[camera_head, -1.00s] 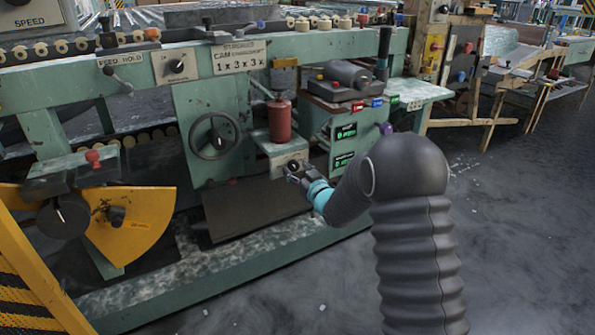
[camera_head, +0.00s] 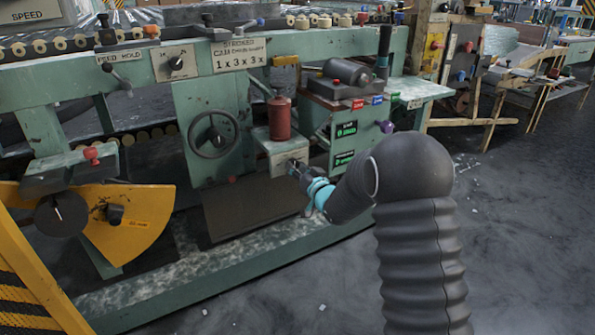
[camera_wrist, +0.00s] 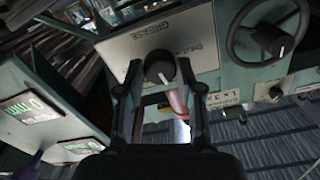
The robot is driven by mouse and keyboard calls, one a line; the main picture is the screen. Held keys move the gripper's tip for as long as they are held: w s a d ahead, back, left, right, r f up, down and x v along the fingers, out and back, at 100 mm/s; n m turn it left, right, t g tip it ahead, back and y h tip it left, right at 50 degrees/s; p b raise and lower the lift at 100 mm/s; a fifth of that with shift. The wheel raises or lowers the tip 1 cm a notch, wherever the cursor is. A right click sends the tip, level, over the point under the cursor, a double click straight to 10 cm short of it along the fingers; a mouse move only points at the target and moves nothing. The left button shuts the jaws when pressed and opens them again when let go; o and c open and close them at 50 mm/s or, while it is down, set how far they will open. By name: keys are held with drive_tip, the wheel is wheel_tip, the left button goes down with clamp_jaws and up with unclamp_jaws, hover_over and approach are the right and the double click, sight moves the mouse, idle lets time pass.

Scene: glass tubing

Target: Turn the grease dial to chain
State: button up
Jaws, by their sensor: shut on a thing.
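The grease dial (camera_wrist: 158,68) is a dark round knob with a white pointer mark on a pale plate (camera_wrist: 120,48). The plate appears upside down in the wrist view, with the word GREASE near its edge; the smaller labels are too blurred to read surely. My gripper (camera_wrist: 160,72) has its two fingers on either side of the dial, shut on it. The pointer mark slants down and slightly right in the wrist view. In the head view my gripper (camera_head: 296,168) is against the front of the small green box (camera_head: 286,152) and hides most of the dial.
A red cylinder (camera_head: 279,118) stands on the box. A handwheel (camera_head: 213,134) is to its left. A cabinet with green displays (camera_head: 345,130) and a purple knob (camera_head: 387,127) are to the right. The floor (camera_head: 520,220) at right is open.

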drive_tip(key=shift+r+m+p, duration=0.1)
drive_tip(key=shift+m+p, duration=0.25)
drive_tip(key=shift+m, duration=3.25)
drive_tip(key=o, duration=1.2)
drive_tip(key=shift+c, duration=0.2)
drive_tip(key=v, duration=1.2)
drive_tip(key=shift+w, duration=0.1)
